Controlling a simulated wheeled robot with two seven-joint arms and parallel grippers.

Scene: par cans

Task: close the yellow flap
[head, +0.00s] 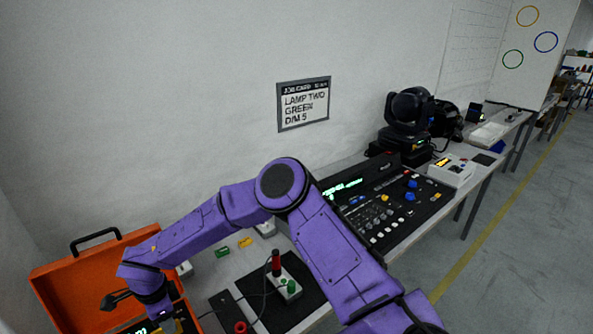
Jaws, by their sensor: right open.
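A small yellow piece (245,242), which looks like the yellow flap, is on the table near the wall, beside a similar green piece (222,252). It is too small to tell how far it stands open. My right gripper (156,318) is at the lower left, over the open orange case and well to the left of the yellow piece. It is open; its fingertips are small and dark against the case, and I see nothing held. My left gripper is not in view.
The orange case (72,283) stands with its lid up at the left. A box with a red-and-black post and green knob (291,287) sits on a black mat. A black console (386,212) fills the table to the right. A job card (304,104) hangs on the wall.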

